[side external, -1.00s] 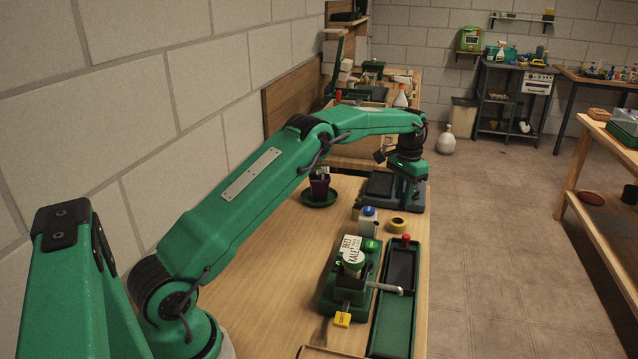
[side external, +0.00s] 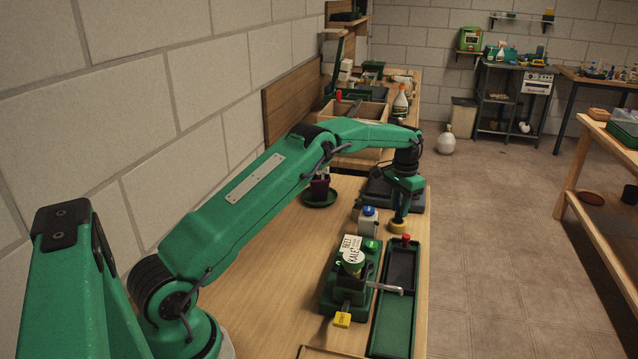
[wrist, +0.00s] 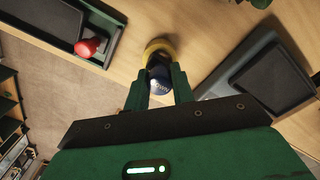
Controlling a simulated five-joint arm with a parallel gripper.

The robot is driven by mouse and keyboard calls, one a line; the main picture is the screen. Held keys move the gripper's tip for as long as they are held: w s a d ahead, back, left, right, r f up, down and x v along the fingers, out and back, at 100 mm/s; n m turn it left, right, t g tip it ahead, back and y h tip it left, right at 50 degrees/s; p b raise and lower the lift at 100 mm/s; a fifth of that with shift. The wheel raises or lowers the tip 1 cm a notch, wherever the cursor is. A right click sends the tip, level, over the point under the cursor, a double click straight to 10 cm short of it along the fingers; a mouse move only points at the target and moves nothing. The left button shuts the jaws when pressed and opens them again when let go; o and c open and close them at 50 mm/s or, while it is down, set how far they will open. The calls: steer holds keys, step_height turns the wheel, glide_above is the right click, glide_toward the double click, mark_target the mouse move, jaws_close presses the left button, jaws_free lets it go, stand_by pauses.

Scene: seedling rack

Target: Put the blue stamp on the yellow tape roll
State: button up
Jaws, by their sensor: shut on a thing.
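The yellow tape roll (side external: 398,226) lies flat on the bench near its right edge. In the wrist view its yellow ring (wrist: 159,44) shows just beyond my fingertips. My gripper (side external: 399,211) points down over the roll. In the wrist view my gripper (wrist: 159,88) is shut on the blue stamp (wrist: 159,85), whose blue end with pale lettering faces the camera. The stamp's far end overlaps the ring in that view. I cannot tell whether it touches the roll, as its lower end is hidden.
A white container with a blue top (side external: 369,216) stands just left of the roll. The green labelling device (side external: 335,296) and a long green tray (side external: 389,325) with a red knob (side external: 406,238) are nearer the camera.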

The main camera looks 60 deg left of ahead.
mark_target(400, 204)
steer(key=shift+f, duration=0.15)
steer(key=o, duration=1)
step_height(400, 204, up, 12)
steer(key=shift+r, duration=0.2)
steer(key=shift+r, duration=0.1)
stand_by(0.6)
